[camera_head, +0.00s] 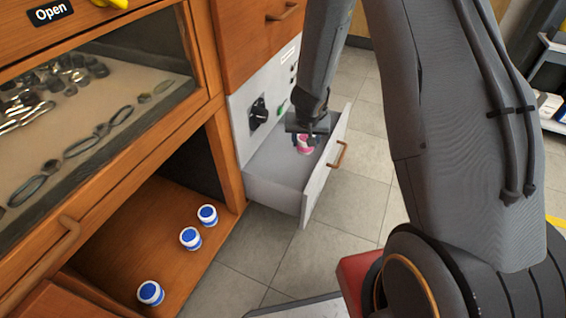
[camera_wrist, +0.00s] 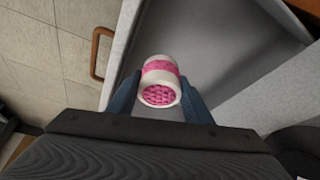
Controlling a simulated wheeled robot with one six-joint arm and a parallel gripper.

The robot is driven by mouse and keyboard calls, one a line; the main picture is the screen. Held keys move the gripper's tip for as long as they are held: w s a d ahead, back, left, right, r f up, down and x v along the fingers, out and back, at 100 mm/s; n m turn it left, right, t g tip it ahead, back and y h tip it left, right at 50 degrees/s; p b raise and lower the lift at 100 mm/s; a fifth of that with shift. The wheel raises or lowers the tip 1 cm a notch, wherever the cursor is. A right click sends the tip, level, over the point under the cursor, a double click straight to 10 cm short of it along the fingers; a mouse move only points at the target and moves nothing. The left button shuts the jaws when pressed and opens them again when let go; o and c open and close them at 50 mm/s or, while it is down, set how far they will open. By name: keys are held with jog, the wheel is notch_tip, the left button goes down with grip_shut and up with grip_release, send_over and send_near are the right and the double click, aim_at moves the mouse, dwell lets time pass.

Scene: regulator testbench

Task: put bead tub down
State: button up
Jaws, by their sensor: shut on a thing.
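The bead tub (camera_head: 304,143) is a small white tub with a pink band. In the wrist view the bead tub (camera_wrist: 160,82) shows pink beads at its near end and sits between the two fingers. My gripper (camera_head: 303,137) is shut on it, and its dark blue fingertips (camera_wrist: 163,100) flank it on both sides. The tub is over or inside the open grey drawer (camera_head: 275,188). I cannot tell whether it touches the drawer floor.
Several blue and white tubs (camera_head: 190,238) stand on the open wooden shelf (camera_head: 140,235) at left. A glass-fronted case (camera_head: 90,110) is above them. Tiled floor (camera_head: 340,215) is clear.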

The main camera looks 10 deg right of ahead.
jog(key=w+a+f+m+b, duration=0.2)
jog(key=w+f+b, duration=0.1)
jog(key=w+f, duration=0.4)
jog(key=b, duration=0.8)
send_near(294, 167)
jog(key=shift+m+h, duration=0.3)
jog(key=shift+h, duration=0.1)
jog(key=x, duration=0.5)
jog(key=shift+w+a, duration=0.2)
jog(key=shift+a, duration=0.1)
jog(key=shift+f, duration=0.1)
jog(key=shift+f, duration=0.1)
jog(key=o, duration=1.1)
jog(key=p+v, duration=0.8)
jog(key=v, duration=0.4)
jog(key=shift+w+r+p, duration=0.2)
jog(key=shift+r+p, duration=0.1)
jog(key=shift+p, duration=0.05)
jog(key=shift+g, duration=0.3)
